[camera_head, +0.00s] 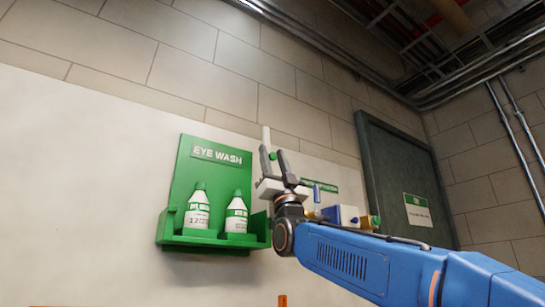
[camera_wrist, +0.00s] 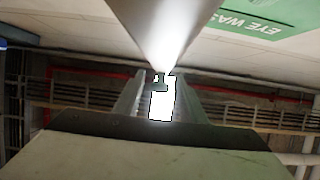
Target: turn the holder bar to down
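A pale bar (camera_head: 266,136), which looks like the holder bar, stands upright beside the eye wash station. Its lower part is hidden behind my gripper. A small green piece (camera_head: 273,156) shows near the fingers. My gripper (camera_head: 275,158) points upward in front of the bar, its two dark fingers apart. In the wrist view, a smooth pale bar (camera_wrist: 165,30) comes in large from the top edge and narrows towards the fingers (camera_wrist: 160,95), which stand open with a gap between them. I cannot tell whether the bar touches a finger.
The green eye wash shelf (camera_head: 205,241) holds two white bottles (camera_head: 197,212) (camera_head: 237,217) left of my gripper. A blue and white fixture (camera_head: 343,214) is on the wall behind my arm. A dark door (camera_head: 395,165) stands to the right. Pipes (camera_head: 470,80) run along the ceiling.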

